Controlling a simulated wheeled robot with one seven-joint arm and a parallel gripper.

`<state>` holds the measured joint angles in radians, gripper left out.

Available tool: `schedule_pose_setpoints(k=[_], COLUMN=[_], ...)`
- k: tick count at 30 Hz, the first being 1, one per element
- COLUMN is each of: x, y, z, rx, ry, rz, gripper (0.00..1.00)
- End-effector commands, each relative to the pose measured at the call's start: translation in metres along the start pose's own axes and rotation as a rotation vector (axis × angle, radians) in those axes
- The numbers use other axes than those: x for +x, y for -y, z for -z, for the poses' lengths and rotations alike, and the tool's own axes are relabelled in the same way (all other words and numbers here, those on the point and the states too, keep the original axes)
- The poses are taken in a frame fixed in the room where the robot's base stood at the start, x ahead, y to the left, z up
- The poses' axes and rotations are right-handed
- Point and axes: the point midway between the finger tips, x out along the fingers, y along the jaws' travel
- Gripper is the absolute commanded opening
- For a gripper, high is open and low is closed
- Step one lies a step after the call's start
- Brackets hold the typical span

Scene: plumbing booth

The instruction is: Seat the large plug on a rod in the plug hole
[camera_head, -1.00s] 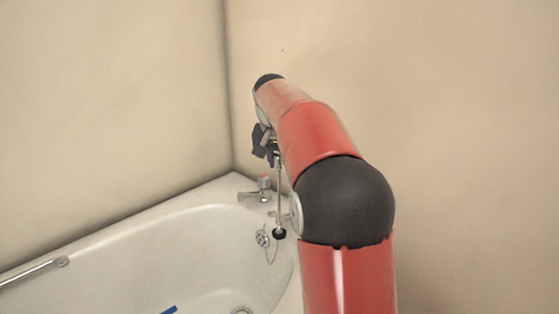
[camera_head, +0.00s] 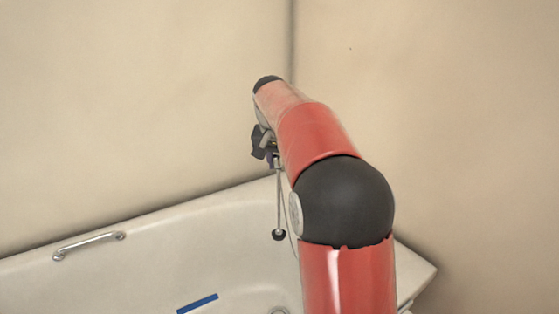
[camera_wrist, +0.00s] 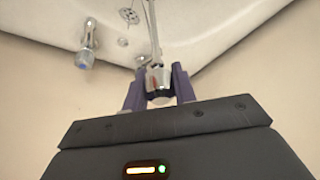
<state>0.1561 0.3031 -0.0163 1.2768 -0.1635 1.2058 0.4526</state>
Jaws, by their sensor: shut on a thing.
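My gripper (camera_head: 266,150) is shut on the top of the plug's thin silver rod (camera_head: 279,195), which hangs about upright over the bath. In the wrist view, the fingers of my gripper (camera_wrist: 158,88) clasp a silver head (camera_wrist: 158,77) at the rod's end. The black plug (camera_head: 279,235) is at the rod's lower end, apparently in the air. The plug hole (camera_head: 278,311) shows only as a partial ring at the head view's bottom edge, below the plug in the picture. The plug is out of sight in the wrist view.
The white bath (camera_head: 220,250) runs along the wall, with a grab rail (camera_head: 88,244) at left and a blue strip (camera_head: 198,303) inside. The wrist view shows a tap (camera_wrist: 87,42) and a round overflow fitting (camera_wrist: 129,15). My arm hides the bath's tap end in the head view.

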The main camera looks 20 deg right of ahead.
Motion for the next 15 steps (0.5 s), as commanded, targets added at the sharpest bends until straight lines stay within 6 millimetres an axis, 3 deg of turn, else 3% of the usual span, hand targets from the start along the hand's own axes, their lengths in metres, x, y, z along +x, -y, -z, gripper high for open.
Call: schedule_pose_setpoints(k=[15], x=[0.063], y=[0.000], z=[-0.026], rx=[0.000], ry=[-0.002], rz=[0.001], gripper=[0.00])
